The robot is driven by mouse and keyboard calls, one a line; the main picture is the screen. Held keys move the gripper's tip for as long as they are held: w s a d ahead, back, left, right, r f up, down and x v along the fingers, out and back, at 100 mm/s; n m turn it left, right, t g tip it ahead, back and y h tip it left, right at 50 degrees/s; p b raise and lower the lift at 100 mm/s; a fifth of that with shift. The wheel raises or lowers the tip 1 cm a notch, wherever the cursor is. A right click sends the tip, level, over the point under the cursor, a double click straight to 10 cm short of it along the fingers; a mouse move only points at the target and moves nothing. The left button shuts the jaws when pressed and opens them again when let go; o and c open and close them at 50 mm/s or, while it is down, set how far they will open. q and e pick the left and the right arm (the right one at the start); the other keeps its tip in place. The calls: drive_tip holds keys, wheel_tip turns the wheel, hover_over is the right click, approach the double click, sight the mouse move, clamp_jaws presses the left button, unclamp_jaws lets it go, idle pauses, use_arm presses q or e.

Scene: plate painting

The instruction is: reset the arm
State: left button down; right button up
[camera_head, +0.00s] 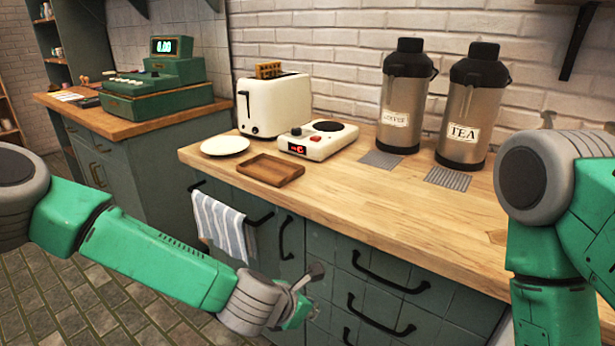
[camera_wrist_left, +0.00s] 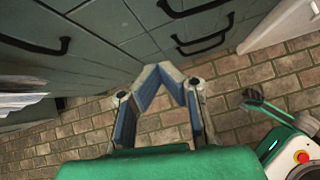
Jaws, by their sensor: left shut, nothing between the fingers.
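My left arm reaches in from the left in the head view. Its gripper (camera_head: 305,295) hangs low in front of the green cabinet drawers, below the counter top. In the left wrist view, the left gripper's (camera_wrist_left: 172,72) fingertips meet, with nothing between them. Drawer fronts and the brick floor lie beyond it. My right arm shows at the right edge of the head view, its upper links bent down beside the counter. The right gripper is outside the head view.
The wooden counter (camera_head: 400,205) holds a white plate (camera_head: 224,146), wooden tray (camera_head: 268,170), toaster (camera_head: 275,107), small hot plate (camera_head: 318,141) and two dispensers. A striped towel (camera_head: 222,225) and black drawer handles (camera_head: 375,312) are near my left gripper. The counter's front right is clear.

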use_arm(q)
drive_tip(key=s+a+f+m+g+y, duration=0.1)
drive_tip(key=s+a+f+m+g, duration=0.1)
drive_tip(key=s+a+f+m, duration=0.5)
drive_tip(key=s+a+f+m+g+y, duration=0.1)
drive_tip(key=s+a+f+m, duration=0.35)
drive_tip(key=s+m, duration=0.5)
drive_tip(key=s+a+m+g+y, duration=0.3)
drive_tip(key=s+a+m, duration=0.8)
drive_tip(key=s+a, duration=0.3)
drive_tip(key=a+f, duration=0.1)
drive_tip(key=a, duration=0.2)
drive_tip(key=shift+s, duration=0.2)
drive_tip(key=shift+r, duration=0.1)
